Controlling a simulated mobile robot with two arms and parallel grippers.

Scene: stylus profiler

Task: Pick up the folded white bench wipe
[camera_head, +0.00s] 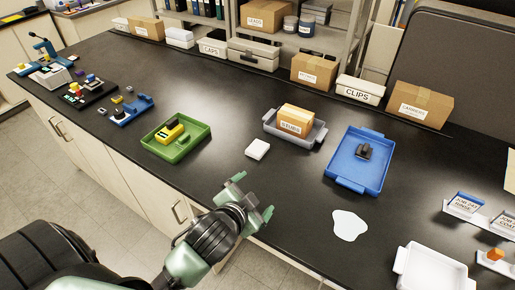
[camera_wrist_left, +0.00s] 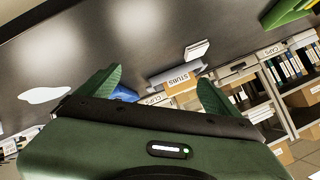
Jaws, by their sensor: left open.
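The folded white bench wipe (camera_head: 257,149) is a small white square lying flat on the black bench, left of the grey tray. It also shows in the left wrist view (camera_wrist_left: 197,49), in the upper middle. My left gripper (camera_head: 254,196) is open and empty near the bench's front edge. It is nearer the front than the wipe and apart from it. In the left wrist view its two green fingers (camera_wrist_left: 158,80) stand wide apart with nothing held between them. My right gripper is not in view.
A grey tray (camera_head: 312,139) holds a STUBS box (camera_head: 295,120). A green tray (camera_head: 205,143) lies left of the wipe, a blue tray (camera_head: 346,183) right. A white puddle-like patch (camera_head: 349,225) lies towards the front. The bench around the wipe is clear.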

